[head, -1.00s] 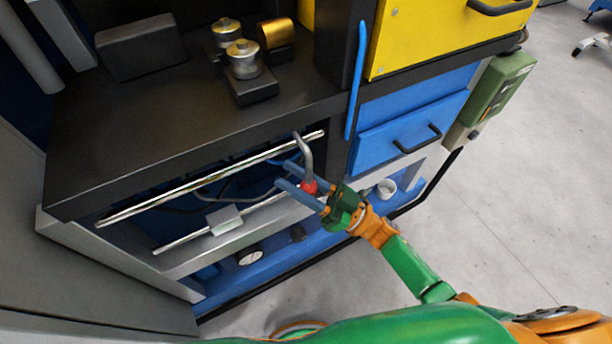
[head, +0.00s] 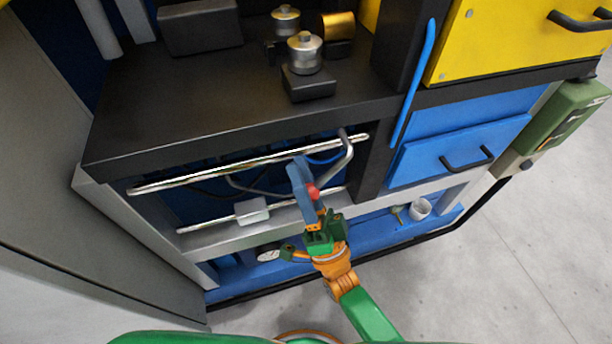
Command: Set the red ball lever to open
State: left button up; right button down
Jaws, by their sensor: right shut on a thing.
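The red ball (head: 313,192) is the knob at the lower end of a bent grey lever (head: 347,152). The lever hangs near the right end of the opening under the black worktop. My right gripper (head: 303,180) reaches up from below, its blue fingers at the ball. It is shut on the ball, which shows at the right edge of the fingers. The fingers hide part of the ball. The lever runs from the ball up and to the right to the bright rail. My left gripper is not in view.
A long bright rail (head: 250,165) crosses the opening, with a lower rod and a light block (head: 252,211) below it. The black worktop (head: 210,95) overhangs them.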

jog(key=shift+r+m+t+h, duration=0.3)
jog(key=shift+m+h, duration=0.1)
jog(key=shift+m, duration=0.1)
jog(key=c, duration=0.5)
grip_release()
jog(key=b+v, duration=0.2)
jog(key=v, duration=0.5)
jog(key=shift+f, duration=0.15)
